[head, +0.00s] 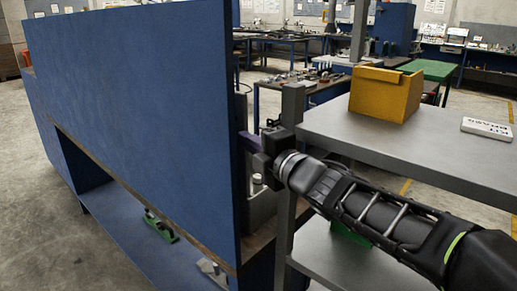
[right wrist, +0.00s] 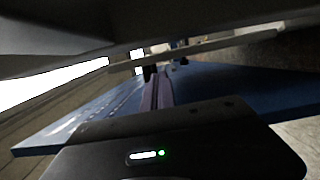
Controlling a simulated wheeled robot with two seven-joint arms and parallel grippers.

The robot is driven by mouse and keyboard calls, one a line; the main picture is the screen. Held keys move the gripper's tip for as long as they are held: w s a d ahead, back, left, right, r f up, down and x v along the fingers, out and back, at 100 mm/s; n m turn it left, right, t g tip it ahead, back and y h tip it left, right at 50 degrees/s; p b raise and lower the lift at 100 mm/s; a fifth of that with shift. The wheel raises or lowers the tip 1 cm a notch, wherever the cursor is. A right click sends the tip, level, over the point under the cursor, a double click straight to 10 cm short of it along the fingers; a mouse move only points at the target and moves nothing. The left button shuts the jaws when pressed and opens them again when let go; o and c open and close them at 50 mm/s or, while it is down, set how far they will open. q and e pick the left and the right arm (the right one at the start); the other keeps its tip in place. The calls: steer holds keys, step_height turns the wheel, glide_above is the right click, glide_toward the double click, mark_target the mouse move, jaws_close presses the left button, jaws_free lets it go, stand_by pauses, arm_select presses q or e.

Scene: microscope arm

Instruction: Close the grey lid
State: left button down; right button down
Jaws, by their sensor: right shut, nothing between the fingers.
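My right gripper (head: 247,142) reaches in from the right, past the shelf post, to the right edge of a tall blue panel (head: 130,110). Its purplish fingers are partly hidden by the panel; in the right wrist view they show closed together (right wrist: 158,95), with nothing seen between them. A grey metal block (head: 262,208) stands just below the gripper on a brown bench top, partly hidden by the panel. I cannot tell whether it belongs to the grey lid; I see no lid clearly. A dark grey surface (right wrist: 60,35) crosses the top of the wrist view. My left gripper is out of view.
A grey shelf unit (head: 345,135) stands close beside my right arm, bearing a yellow bin (head: 385,94) and a white sign block (head: 487,128). A green object (head: 160,226) lies on the blue lower shelf. Open concrete floor (head: 30,190) is at the left.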

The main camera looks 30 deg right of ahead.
mark_target(246, 129)
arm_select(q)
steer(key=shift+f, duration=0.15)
arm_select(e)
steer(key=w, duration=0.3)
steer(key=shift+w+a, duration=0.25)
steer(key=shift+w, duration=0.05)
steer(key=shift+d, duration=0.1)
steer(key=shift+w+d+r+p, duration=0.2)
steer(key=shift+d+p, duration=0.1)
steer(key=shift+d, duration=0.1)
steer(key=shift+w+d+r+p, duration=0.1)
steer(key=shift+w+d+p, duration=0.15)
steer(key=shift+d, duration=0.15)
steer(key=shift+d+f, duration=0.1)
steer(key=shift+d, duration=0.25)
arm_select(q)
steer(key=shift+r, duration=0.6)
